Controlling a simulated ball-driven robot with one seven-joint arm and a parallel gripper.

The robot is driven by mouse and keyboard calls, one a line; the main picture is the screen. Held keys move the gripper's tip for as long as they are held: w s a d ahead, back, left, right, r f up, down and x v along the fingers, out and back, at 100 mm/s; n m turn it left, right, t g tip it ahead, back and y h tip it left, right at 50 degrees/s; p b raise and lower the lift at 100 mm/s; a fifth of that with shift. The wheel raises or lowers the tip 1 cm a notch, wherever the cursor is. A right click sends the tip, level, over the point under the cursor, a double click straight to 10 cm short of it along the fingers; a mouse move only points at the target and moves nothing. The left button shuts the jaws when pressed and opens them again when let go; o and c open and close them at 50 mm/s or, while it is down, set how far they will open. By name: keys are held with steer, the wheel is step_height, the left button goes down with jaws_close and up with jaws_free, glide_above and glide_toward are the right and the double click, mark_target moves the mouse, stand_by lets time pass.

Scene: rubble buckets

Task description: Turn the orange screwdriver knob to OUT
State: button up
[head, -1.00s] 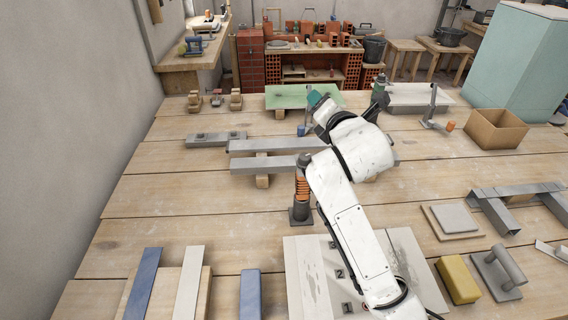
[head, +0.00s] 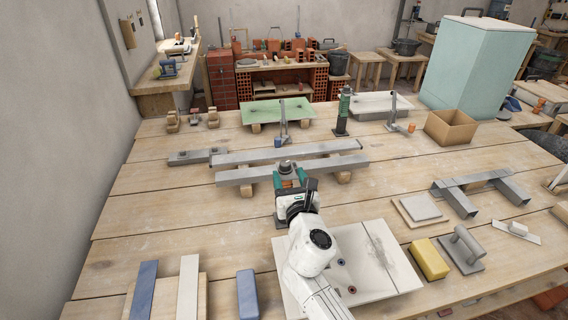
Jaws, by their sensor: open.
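The knob's base is hidden behind my wrist, and no OUT mark can be read.
Two grey beams (head: 325,148) lie on wooden blocks around the gripper. A clamp (head: 281,125) and a dark green cylinder (head: 343,112) stand behind them. A pale board (head: 385,255) lies under my arm. A cardboard box (head: 450,127) stands at right. Bare planks lie left.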

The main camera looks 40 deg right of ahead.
mark_target(286, 168)
steer(key=x, duration=0.6)
steer(key=c, duration=0.9)
steer(key=shift+c, duration=0.2)
